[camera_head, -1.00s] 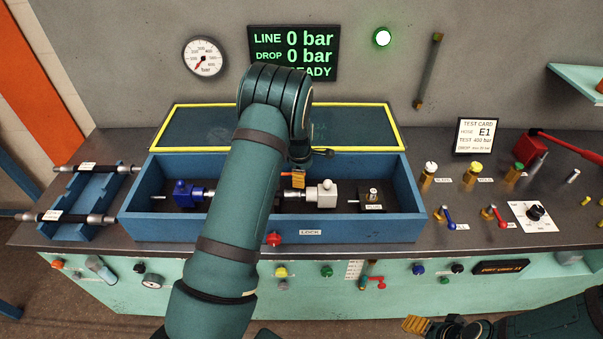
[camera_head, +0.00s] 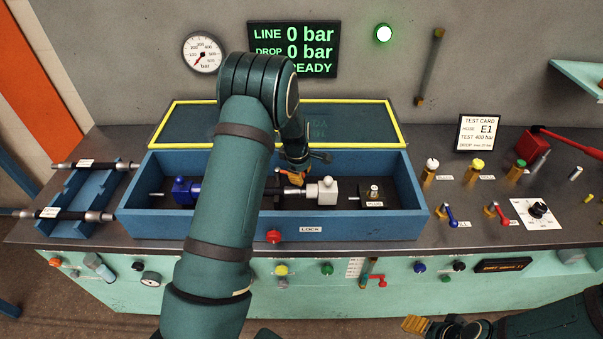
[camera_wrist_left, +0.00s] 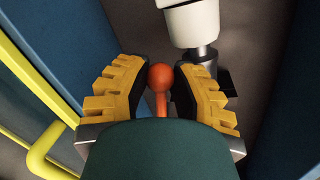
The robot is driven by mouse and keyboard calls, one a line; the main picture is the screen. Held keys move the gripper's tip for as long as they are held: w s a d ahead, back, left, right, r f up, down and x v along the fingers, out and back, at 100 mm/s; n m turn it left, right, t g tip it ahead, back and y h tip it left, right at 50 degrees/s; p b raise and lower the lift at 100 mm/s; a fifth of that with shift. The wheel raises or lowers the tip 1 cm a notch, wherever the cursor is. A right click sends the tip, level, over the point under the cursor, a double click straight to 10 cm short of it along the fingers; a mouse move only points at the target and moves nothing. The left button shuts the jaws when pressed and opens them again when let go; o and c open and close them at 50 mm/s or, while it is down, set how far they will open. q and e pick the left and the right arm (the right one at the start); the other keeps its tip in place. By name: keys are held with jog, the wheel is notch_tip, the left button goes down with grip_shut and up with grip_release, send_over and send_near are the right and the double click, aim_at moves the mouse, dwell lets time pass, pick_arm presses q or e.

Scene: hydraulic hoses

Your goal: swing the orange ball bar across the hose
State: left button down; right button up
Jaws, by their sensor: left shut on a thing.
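The orange ball bar (camera_wrist_left: 160,78) shows in the left wrist view as a round orange knob on a short orange stem. It sits between the two yellow toothed fingers of my left gripper (camera_wrist_left: 161,88), which is shut on it. In the head view my left gripper (camera_head: 293,179) is down inside the blue test box, just left of the white block (camera_head: 328,191). The hose (camera_head: 270,188) lies between the blue block (camera_head: 184,191) and the white block, largely hidden by my left arm. My right gripper (camera_head: 416,325) is at the bottom edge, its opening unclear.
The blue box (camera_head: 365,228) has a yellow-framed clear lid (camera_head: 375,122) standing open behind it. A plug block (camera_head: 374,194) is at its right end. Spare hoses (camera_head: 70,214) lie on a rack at left. Valves and levers (camera_head: 447,216) stand at right.

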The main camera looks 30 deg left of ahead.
aim_at(291, 190)
pick_arm(q)
jog(key=s+m+b, duration=0.1)
jog(key=m, duration=0.1)
jog(key=s+m+b, duration=0.1)
jog(key=s+m, duration=0.1)
jog(key=shift+d+f+m+h, duration=0.1)
jog(key=shift+f+m+h, duration=0.05)
jog(key=shift+m+h, duration=0.2)
jog(key=s+m+b, duration=0.2)
jog(key=m, duration=0.1)
jog(key=shift+s+a+m+h, duration=0.25)
jog(key=shift+a+h, duration=0.1)
jog(key=s+m, duration=0.1)
jog(key=s+a+m+b, duration=0.1)
jog(key=m, duration=0.1)
jog(key=shift+a+m+g+h, duration=0.1)
jog(key=shift+m+g+h, duration=0.2)
jog(key=shift+g, duration=0.1)
jog(key=shift+s+a+m+g+b, duration=0.15)
jog(key=shift+s+a+m+b, duration=0.25)
jog(key=shift+m, duration=0.45)
jog(key=shift+s+a+m+g+b, duration=0.2)
jog(key=shift+a+m, duration=0.3)
jog(key=shift+m, duration=0.35)
jog(key=shift+s, duration=0.1)
jog(key=c, duration=0.7)
grip_release()
jog(key=shift+c, duration=0.2)
